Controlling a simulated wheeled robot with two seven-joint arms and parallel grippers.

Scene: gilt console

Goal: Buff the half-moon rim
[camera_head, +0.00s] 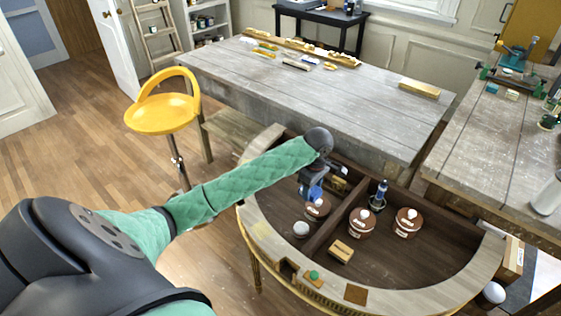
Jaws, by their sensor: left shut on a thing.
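The half-moon console has a pale, worn wooden rim (400,302) curving around a dark brown recessed interior. A yellowish patch (262,230) shows on the rim's left part. My left arm reaches across that left part. My left gripper (313,193) points down over the interior, shut on a small blue thing, mostly hidden by the gripper. A brown jar (317,209) is just below it; I cannot tell whether they touch. A small block with a green knob (314,275) and a brown square pad (355,293) lie on the front rim. My right gripper is out of view.
Inside are two brown jars (361,223) (407,222), a blue-topped tool (379,194), a white ball (301,229), a wooden block (341,251) and a divider. A grey table (330,105) stands close behind, a workbench (480,150) at right, a yellow stool (162,112) at left.

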